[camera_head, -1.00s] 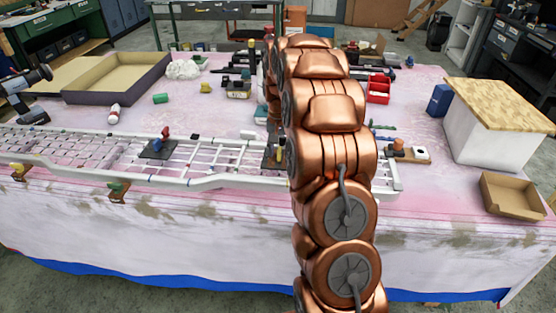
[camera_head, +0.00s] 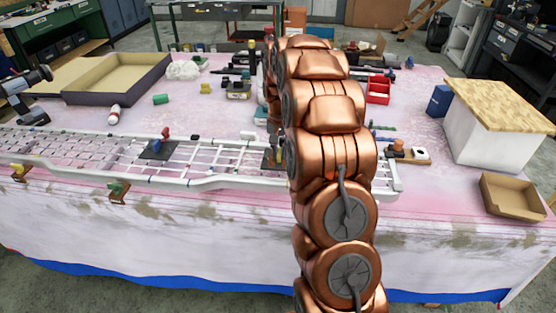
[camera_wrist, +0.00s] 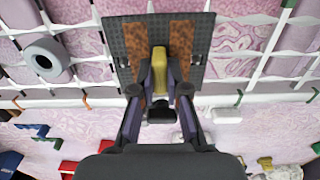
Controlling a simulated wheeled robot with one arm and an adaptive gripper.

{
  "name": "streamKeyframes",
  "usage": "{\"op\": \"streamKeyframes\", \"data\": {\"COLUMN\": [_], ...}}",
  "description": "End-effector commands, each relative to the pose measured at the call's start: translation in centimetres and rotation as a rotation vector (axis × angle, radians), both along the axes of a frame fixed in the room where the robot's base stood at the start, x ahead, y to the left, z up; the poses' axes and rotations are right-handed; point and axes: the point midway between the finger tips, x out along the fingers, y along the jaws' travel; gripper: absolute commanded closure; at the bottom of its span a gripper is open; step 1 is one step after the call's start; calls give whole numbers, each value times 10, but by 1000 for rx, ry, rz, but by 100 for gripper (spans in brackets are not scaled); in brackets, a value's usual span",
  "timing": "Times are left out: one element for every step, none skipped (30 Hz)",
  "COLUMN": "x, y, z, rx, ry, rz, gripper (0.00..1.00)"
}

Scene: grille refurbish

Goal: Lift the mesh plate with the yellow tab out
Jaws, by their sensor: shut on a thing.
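The mesh plate (camera_wrist: 114,42) is a dark square with two rust-brown strips, lying at the white grille's bars in the wrist view. Its yellow tab (camera_wrist: 159,62) stands up between the strips. My gripper (camera_wrist: 159,84) is shut on the yellow tab, one finger on each side. In the head view, the plate (camera_head: 268,160) shows only in part at the left edge of my arm, which hides the rest. I cannot tell whether the plate rests on the bars or is slightly clear. The white grille (camera_head: 215,150) lies along the table's front.
Another dark plate (camera_head: 158,149) with a red and blue tab sits on the grille to the left. A grey ring (camera_wrist: 45,60) lies by the bars. A white block (camera_head: 248,134) lies behind the grille. A cardboard tray (camera_head: 513,196) stands at the front right.

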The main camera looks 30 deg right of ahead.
Motion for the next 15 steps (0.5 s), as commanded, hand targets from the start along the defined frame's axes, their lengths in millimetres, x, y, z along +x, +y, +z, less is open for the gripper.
{"op": "streamKeyframes", "data": {"x": [0, 0, 0, 0, 0, 0, 0, 0, 0, 0, 0, 0, 0, 0, 0], "y": [0, 0, 0, 0, 0, 0, 0, 0, 0, 0, 0, 0, 0, 0, 0], "z": [1, 1, 2, 2, 2, 3, 4, 4, 5, 5, 6, 6, 7, 7, 8], "rx": [0, -1, 0, 0, 0, 0, 0, 0, 0, 0, 0, 0, 1, 0, 0], "ry": [0, -1, 0, 0, 0, 0, 0, 0, 0, 0, 0, 0, 1, 0, 0], "rz": [0, 0, 0, 0, 0, 0, 0, 0, 0, 0, 0, 0, 0, 0, 0], "gripper": [100, 100, 100, 100, 100, 100, 100, 100, 100, 100, 100, 100, 100, 100, 100]}}
